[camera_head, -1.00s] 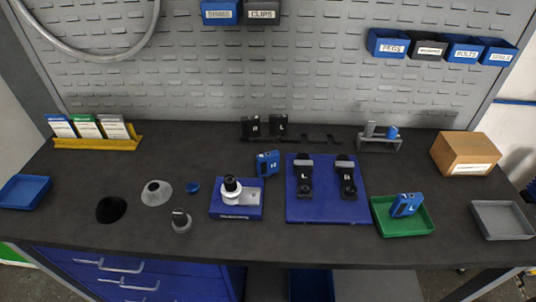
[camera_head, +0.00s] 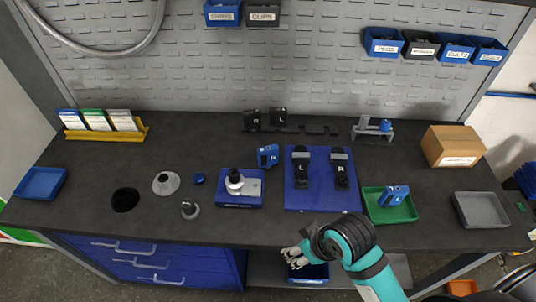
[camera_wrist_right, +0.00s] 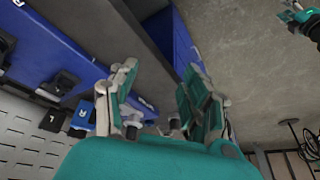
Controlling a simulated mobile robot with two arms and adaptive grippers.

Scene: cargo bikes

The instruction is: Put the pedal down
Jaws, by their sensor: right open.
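A blue pedal marked L (camera_head: 393,196) lies tilted in the green tray (camera_head: 404,215). A second blue pedal (camera_head: 268,156) stands on the bench behind the blue fixture with the grey cylinder (camera_head: 241,202). Two black parts, marked L (camera_head: 301,170) and apparently R (camera_head: 341,172), lie on the blue mat (camera_head: 320,205). My right gripper (camera_head: 293,257) is at the bench's front edge, left of the green tray; in the right wrist view (camera_wrist_right: 160,105) its fingers are apart with nothing seen between them. A teal gripper at that view's top right (camera_wrist_right: 298,15) seems to be my left one, too small to read.
A grey tray (camera_head: 480,224) and cardboard box (camera_head: 453,146) are at the right. A blue tray (camera_head: 40,183) is far left. A small rack (camera_head: 372,129) and black holders (camera_head: 264,119) stand at the back.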

